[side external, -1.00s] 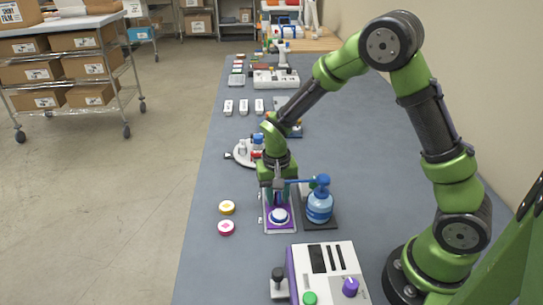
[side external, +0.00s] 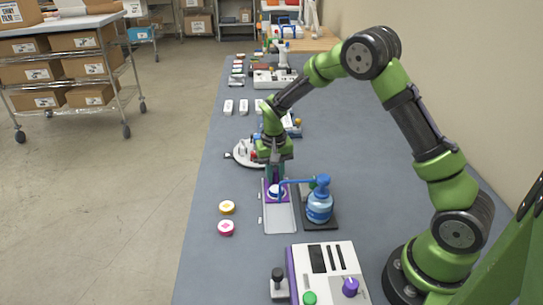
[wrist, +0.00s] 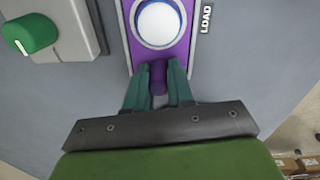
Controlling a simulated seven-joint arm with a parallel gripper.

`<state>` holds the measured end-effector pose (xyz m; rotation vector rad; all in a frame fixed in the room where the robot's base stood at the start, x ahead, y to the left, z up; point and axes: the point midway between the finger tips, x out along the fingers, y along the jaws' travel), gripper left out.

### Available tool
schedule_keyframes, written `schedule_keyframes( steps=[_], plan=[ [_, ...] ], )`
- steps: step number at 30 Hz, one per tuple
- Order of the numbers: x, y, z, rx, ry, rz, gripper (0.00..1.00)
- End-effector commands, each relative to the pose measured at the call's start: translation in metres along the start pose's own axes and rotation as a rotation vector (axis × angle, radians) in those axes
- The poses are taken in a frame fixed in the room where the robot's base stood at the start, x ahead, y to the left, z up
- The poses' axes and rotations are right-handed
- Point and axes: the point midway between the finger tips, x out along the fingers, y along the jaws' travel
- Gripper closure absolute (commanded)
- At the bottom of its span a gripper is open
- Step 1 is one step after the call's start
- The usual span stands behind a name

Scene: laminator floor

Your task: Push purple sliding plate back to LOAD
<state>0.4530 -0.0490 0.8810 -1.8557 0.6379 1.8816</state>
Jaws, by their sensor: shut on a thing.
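The purple sliding plate (side external: 266,191) sits at the far end of its pale track (side external: 280,220) in the side view. A white round piece with a blue rim (wrist: 160,22) rests on the plate. My gripper (side external: 275,179) is over the plate's far end. In the wrist view, my gripper (wrist: 158,88) has its green fingers shut on the plate's purple knob (wrist: 158,74). The LOAD label (wrist: 206,18) shows beside the plate in the wrist view.
A control box (side external: 327,275) is in front. Yellow (side external: 227,207) and pink (side external: 226,228) discs lie to the left. A round white fixture (side external: 246,153) stands behind.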

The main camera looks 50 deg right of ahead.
Motion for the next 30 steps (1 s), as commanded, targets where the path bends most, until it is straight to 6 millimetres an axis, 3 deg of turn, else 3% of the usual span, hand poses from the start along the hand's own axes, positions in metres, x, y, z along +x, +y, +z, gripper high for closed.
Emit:
schedule_keyframes(
  steps=[9, 10, 15, 25, 30],
  plan=[
    [-0.001, 0.001, -0.008, -0.007, 0.015, 0.000, 1.00],
    [-0.001, 0.001, -0.008, -0.006, 0.015, 0.000, 0.76],
    [-0.001, 0.001, -0.006, -0.005, 0.011, 0.000, 0.52],
    [-0.004, 0.001, -0.005, -0.004, 0.007, -0.001, 0.52],
    [-0.027, 0.000, -0.005, -0.003, 0.010, -0.003, 0.52]
  ],
)
